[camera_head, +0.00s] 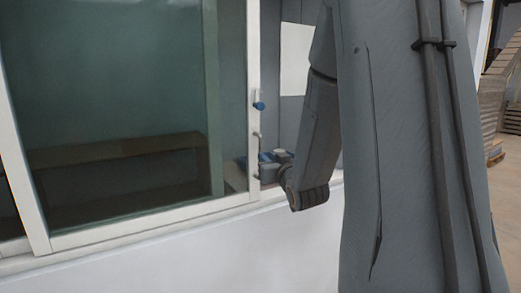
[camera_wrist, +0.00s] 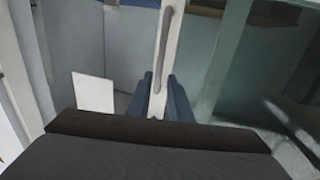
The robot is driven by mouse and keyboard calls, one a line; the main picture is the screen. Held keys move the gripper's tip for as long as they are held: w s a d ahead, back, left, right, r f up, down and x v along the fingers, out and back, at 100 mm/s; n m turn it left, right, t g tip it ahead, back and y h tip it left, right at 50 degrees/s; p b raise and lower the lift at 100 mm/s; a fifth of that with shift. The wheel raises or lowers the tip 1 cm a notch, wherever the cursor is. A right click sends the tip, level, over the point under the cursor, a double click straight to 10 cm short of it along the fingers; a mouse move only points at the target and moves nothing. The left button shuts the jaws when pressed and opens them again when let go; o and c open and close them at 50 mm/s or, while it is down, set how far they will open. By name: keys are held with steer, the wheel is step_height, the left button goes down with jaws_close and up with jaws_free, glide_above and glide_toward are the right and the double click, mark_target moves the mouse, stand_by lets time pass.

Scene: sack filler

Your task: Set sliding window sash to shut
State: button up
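The sliding window sash (camera_head: 253,60) has a white frame and dark glass, and stands left of an open gap in the head view. A blue latch piece (camera_head: 258,105) sits on its right upright. A slim grey bar handle (camera_wrist: 164,50) runs along this white upright in the wrist view; it also shows in the head view (camera_head: 259,150). My gripper (camera_wrist: 159,82) is at the handle's lower end, with one blue-grey finger on each side. The fingers look apart, with some space beside the bar. Contact with the handle cannot be made out.
The opening right of the sash shows grey panels and a white sheet (camera_head: 296,58), also in the wrist view (camera_wrist: 93,93). The white sill (camera_head: 150,226) runs below the sash. Stacked pallets (camera_head: 497,95) stand far right. My arm covers much of the head view.

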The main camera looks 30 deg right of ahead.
mark_target(261, 150)
steer(key=w+p, duration=0.1)
steer(key=w, duration=0.1)
steer(key=w+d, duration=0.1)
steer(key=w, duration=0.2)
steer(key=w+p, duration=0.1)
steer(key=w, duration=0.1)
steer(key=shift+w+d+r+p, duration=0.2)
steer(key=shift+w+p, duration=0.1)
jaws_close()
